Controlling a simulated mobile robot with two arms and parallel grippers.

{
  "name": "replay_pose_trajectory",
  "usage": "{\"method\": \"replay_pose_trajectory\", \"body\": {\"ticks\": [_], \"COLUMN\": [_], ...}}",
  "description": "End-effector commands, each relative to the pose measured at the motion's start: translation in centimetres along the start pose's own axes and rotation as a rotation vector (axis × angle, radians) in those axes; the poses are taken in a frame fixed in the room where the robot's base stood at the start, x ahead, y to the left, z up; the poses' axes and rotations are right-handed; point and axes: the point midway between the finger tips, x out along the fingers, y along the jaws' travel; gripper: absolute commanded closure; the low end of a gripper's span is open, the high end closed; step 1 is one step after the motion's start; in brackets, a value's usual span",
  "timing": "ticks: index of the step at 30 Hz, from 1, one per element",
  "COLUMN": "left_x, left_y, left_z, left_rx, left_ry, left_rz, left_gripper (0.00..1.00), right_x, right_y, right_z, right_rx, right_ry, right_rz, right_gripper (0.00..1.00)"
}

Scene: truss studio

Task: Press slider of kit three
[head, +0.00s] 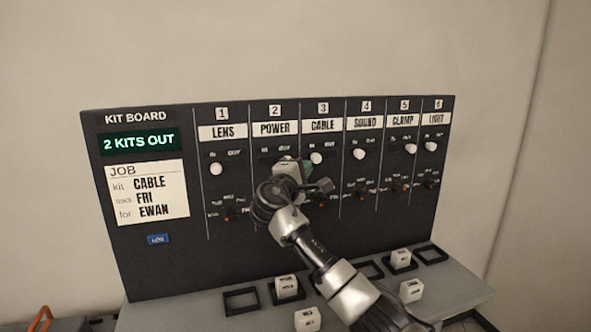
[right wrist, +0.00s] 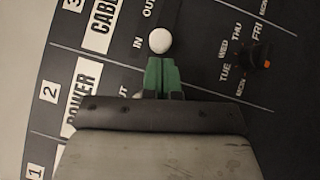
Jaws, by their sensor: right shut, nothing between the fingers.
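The kit three column, labelled CABLE, is on the dark kit board (head: 140,270). Its slider, a round white knob (head: 316,158), sits under the IN label. The knob also shows in the right wrist view (right wrist: 159,40), just beyond my fingertips. My right gripper (head: 303,168) is shut and empty, its green fingers right beside the knob on the POWER side. In the right wrist view the fingertips (right wrist: 161,62) almost meet the knob; I cannot tell if they touch. My left gripper is not in view.
The kit three day dial (right wrist: 262,62) is right of the knob in the right wrist view. Other white sliders, such as the LENS one (head: 216,169) and SOUND one (head: 358,154), flank it. White blocks (head: 286,286) and square frames lie on the grey ledge (head: 180,312) below.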

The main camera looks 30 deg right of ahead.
Motion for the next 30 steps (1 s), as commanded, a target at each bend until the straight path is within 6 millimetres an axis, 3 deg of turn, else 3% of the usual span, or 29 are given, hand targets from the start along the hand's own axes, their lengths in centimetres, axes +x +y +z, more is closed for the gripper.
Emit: {"method": "replay_pose_trajectory", "body": {"ticks": [5, 16, 24, 30], "left_x": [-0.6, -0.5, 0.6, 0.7], "left_y": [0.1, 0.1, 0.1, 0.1], "left_z": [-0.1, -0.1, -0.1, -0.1], "left_rx": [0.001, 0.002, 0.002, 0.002], "left_ry": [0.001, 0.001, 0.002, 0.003], "left_rz": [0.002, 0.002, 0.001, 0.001], "left_gripper": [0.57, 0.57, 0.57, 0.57], "right_x": [1.2, 1.5, 4.5, 5.3], "right_y": [0.0, -0.1, -1.2, -1.3], "right_z": [0.0, 0.1, 3.2, 3.9], "right_rx": [0.0, 0.0, 0.0, -0.001], "right_ry": [0.001, 0.0, -0.002, -0.001], "right_rz": [-0.001, -0.001, 0.0, 0.0], "right_gripper": [1.0, 1.0, 1.0, 1.0]}}
